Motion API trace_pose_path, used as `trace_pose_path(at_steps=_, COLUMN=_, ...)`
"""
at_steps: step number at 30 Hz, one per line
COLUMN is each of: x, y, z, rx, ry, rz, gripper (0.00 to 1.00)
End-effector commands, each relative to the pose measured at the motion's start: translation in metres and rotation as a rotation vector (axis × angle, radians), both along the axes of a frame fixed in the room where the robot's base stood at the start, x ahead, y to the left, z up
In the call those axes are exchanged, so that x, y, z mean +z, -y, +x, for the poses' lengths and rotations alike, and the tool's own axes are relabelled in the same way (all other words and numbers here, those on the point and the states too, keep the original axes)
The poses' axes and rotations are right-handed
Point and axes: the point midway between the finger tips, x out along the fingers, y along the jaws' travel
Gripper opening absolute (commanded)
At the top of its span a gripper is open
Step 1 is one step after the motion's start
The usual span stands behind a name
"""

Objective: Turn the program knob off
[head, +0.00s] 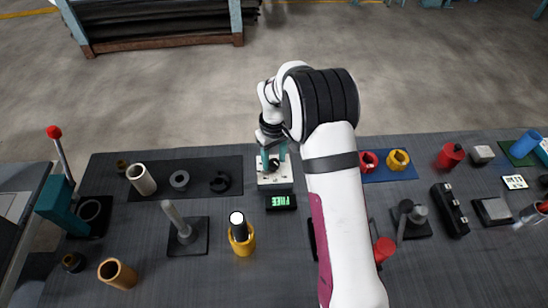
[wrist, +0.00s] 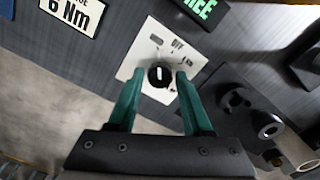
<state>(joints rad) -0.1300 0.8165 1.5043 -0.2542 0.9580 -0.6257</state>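The program knob is a round black knob with a white pointer line, set on a white plate (wrist: 140,62). In the wrist view the knob (wrist: 160,80) lies between my fingertips, and the pointer line runs roughly up the picture. "OFF" is printed above and right of it; the other small marks are too blurred to read. My gripper (wrist: 159,74) has teal fingers, open on either side of the knob, with no clear contact. In the head view my gripper (head: 273,152) is over the white box (head: 274,184), and the knob (head: 273,165) is partly covered.
A black display with green letters (head: 281,202) sits in front of the box. A blue mat with red and yellow parts (head: 398,160) lies right, beyond my arm.

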Motion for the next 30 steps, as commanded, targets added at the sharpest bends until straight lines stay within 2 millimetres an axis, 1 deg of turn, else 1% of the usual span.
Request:
trace_pose_path(at_steps=1, x=0.0002, y=0.0, z=0.0001, rx=0.0, ry=0.0, rz=0.0, gripper=0.39)
trace_pose_path(at_steps=5, x=0.0003, y=0.0, z=0.0001, rx=0.0, ry=0.0, rz=0.0, gripper=0.16)
trace_pose_path(at_steps=6, x=0.0003, y=0.0, z=0.0001, rx=0.0, ry=0.0, rz=0.0, gripper=0.09)
trace_pose_path(at_steps=7, x=0.0003, y=0.0, z=0.0001, rx=0.0, ry=0.0, rz=0.0, gripper=0.03)
trace_pose_path(at_steps=8, x=0.0004, y=0.0, z=0.0001, rx=0.0, ry=0.0, rz=0.0, gripper=0.0)
trace_pose_path(at_steps=15, x=0.0005, y=0.0, z=0.0001, rx=-0.008, ry=0.0, rz=0.0, gripper=0.0)
trace_pose_path(at_steps=20, x=0.0007, y=0.0001, z=0.0002, rx=-0.056, ry=0.001, rz=0.0, gripper=0.0)
trace_pose_path(at_steps=26, x=0.0008, y=0.0001, z=0.0003, rx=-0.186, ry=0.001, rz=0.0, gripper=0.0)
trace_pose_path(at_steps=30, x=0.0009, y=0.0002, z=0.0003, rx=-0.302, ry=0.001, rz=0.0, gripper=0.0)
